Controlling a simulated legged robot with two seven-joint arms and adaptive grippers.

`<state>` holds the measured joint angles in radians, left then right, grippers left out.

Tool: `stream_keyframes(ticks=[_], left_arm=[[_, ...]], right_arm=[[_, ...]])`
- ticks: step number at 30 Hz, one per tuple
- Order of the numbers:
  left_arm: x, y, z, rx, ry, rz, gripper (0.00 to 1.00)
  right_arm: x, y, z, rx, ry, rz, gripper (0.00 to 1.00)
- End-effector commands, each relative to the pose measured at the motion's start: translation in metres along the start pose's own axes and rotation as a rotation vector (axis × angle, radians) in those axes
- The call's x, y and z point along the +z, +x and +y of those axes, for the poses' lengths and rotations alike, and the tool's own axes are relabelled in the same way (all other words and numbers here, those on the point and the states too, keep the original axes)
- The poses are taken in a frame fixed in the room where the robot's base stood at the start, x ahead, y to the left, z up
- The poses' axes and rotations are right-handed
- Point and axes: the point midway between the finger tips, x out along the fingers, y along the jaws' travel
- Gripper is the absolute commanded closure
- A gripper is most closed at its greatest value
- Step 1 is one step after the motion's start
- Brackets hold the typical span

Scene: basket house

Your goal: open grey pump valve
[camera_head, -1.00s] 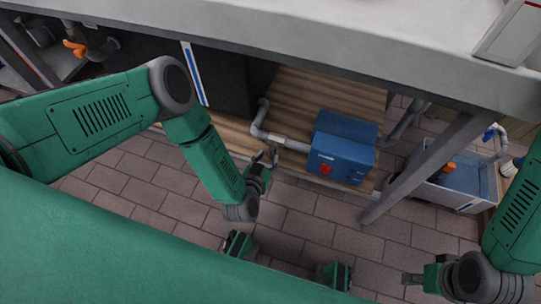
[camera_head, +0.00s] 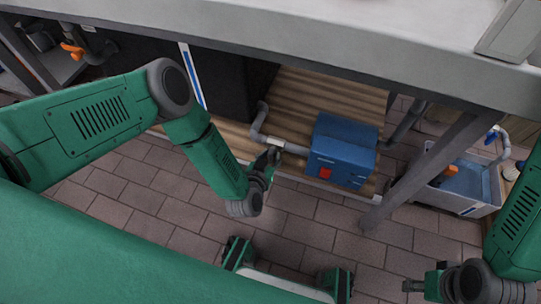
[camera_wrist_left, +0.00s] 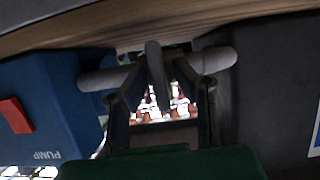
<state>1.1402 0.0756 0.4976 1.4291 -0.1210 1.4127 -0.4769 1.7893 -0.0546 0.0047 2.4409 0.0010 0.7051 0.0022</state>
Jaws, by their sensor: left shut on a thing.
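The blue pump box (camera_head: 342,150) with a red switch stands on a wooden pallet under the bench; it also shows in the left wrist view (camera_wrist_left: 45,115), marked PUMP. A grey pipe (camera_head: 260,125) runs from its left side. The grey valve handle (camera_wrist_left: 156,75) stands across the pipe in the left wrist view, between my fingers. My left gripper (camera_head: 272,158) is at the pipe, left of the pump; its fingers (camera_wrist_left: 160,100) are shut on the handle. The handle's far end is hidden. My right gripper (camera_head: 425,283) is low at the right, away from the pump; its jaw is unclear.
The grey bench top (camera_head: 300,45) overhangs the pallet (camera_head: 305,95). A diagonal grey leg (camera_head: 425,175) stands right of the pump. A grey bin (camera_head: 462,190) with an orange-handled thing is further right. A dark block (camera_head: 225,90) is behind left. The tiled floor (camera_head: 300,215) is clear in front.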

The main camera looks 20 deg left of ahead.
Motion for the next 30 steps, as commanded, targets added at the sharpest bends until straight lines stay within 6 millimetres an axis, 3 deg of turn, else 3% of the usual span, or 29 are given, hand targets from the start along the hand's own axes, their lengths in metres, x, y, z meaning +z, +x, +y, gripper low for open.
stream_keyframes(ticks=[11, 30], left_arm=[[0.0019, -0.0005, -0.0023, 0.079, -0.192, -0.004, 1.0], [0.0052, -0.0002, -0.0062, 0.308, -0.751, -0.005, 1.0]], right_arm=[[0.0, 0.0015, 0.0, 0.0, 0.0, 0.0, 0.6], [0.0003, 0.0065, 0.0, 0.0, 0.0, 0.0, 0.6]])
